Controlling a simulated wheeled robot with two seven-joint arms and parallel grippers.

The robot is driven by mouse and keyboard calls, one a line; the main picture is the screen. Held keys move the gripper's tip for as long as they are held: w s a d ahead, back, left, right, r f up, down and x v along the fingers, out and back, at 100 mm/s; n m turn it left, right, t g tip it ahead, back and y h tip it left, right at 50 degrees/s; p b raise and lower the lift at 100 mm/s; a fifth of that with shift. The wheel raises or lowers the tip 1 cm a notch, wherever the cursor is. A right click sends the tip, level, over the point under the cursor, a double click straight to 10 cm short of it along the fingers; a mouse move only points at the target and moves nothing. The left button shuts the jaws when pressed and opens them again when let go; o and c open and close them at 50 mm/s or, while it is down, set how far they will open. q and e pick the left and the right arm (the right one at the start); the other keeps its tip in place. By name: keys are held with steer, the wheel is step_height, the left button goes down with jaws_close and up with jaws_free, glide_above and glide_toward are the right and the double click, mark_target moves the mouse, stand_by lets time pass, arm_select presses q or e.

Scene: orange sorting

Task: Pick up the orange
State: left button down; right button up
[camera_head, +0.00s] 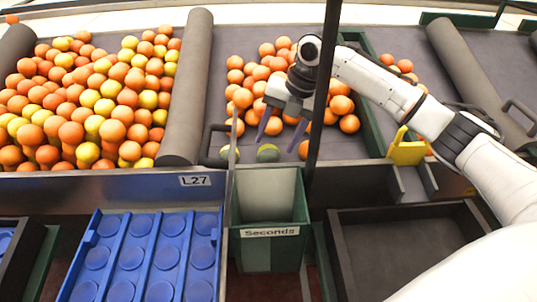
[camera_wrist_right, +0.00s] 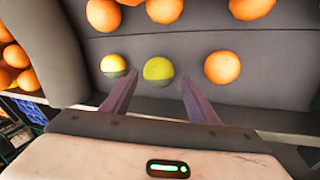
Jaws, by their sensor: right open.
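Several oranges (camera_head: 262,72) lie on the grey sorting surface, mostly in a loose group beyond my right gripper (camera_head: 280,136). Nearer the front edge, a row holds two yellow-green, two-toned fruits, the left one (camera_head: 229,153) and the middle one (camera_head: 267,153), and an orange (camera_head: 304,149) at right. In the right wrist view, the open fingers (camera_wrist_right: 160,82) point toward the middle fruit (camera_wrist_right: 158,71), which shows between their tips. The left fruit (camera_wrist_right: 113,65) and the orange (camera_wrist_right: 222,67) lie outside the fingers. Nothing is held. My left gripper is out of view.
A green bin labelled "Seconds" (camera_head: 270,231) stands below the front edge. A blue tray with round recesses (camera_head: 148,255) is at left, a dark empty tray (camera_head: 412,262) at right. A grey padded divider (camera_head: 187,90) separates the dense fruit pile. A dark post crosses near my gripper.

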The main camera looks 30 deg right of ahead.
mark_target(272, 148)
steer(key=x, duration=0.4)
steer(key=shift+a+f, duration=0.1)
steer(key=c, duration=0.9)
steer(key=shift+o, duration=0.2)
step_height(272, 148, up, 12)
steer(key=s+d+b, duration=0.1)
steer(key=s+d, duration=1.1)
steer(key=d, duration=0.1)
steer(key=shift+s, duration=0.3)
